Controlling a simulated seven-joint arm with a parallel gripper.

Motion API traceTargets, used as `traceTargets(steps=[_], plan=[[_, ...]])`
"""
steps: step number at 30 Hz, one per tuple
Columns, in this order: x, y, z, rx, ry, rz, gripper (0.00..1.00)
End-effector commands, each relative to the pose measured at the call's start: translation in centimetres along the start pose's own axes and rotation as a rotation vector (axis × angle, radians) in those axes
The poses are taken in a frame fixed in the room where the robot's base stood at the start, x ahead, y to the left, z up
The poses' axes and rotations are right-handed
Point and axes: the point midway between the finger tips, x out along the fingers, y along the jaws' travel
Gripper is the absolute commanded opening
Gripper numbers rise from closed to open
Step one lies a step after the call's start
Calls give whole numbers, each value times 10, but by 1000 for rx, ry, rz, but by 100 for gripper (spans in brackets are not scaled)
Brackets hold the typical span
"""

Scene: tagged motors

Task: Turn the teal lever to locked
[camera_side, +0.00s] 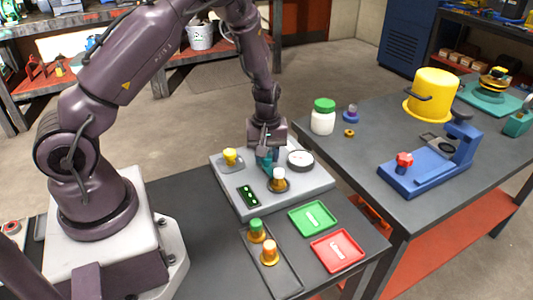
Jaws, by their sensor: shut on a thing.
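My gripper (267,150) points down over the grey panel board (225,187) and is shut on the teal lever (265,161). The lever shows only in part below my fingers; its exact angle and any locked mark cannot be made out. A motor with a white top and orange-gold base (279,180) stands on the board just in front of the lever. A round white-faced dial (300,159) sits right of my gripper, and a yellow knob (230,156) sits to its left.
A dark green plate (249,195) lies on the board. In front are a tray with two motors (269,253), a green tray (313,217) and a red tray (337,250). A jar (323,117), a blue fixture (425,172) and a yellow pot (431,95) stand on the right table.

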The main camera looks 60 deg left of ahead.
Motion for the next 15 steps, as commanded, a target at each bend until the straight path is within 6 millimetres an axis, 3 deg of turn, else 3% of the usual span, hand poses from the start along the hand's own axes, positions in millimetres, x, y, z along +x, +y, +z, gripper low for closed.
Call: traceTargets(steps=[13,14,15], plan=[[-1,0,0,-13,-1,1,10],[-1,0,0,-13,-1,1,38],[-1,0,0,-12,-1,1,47]])
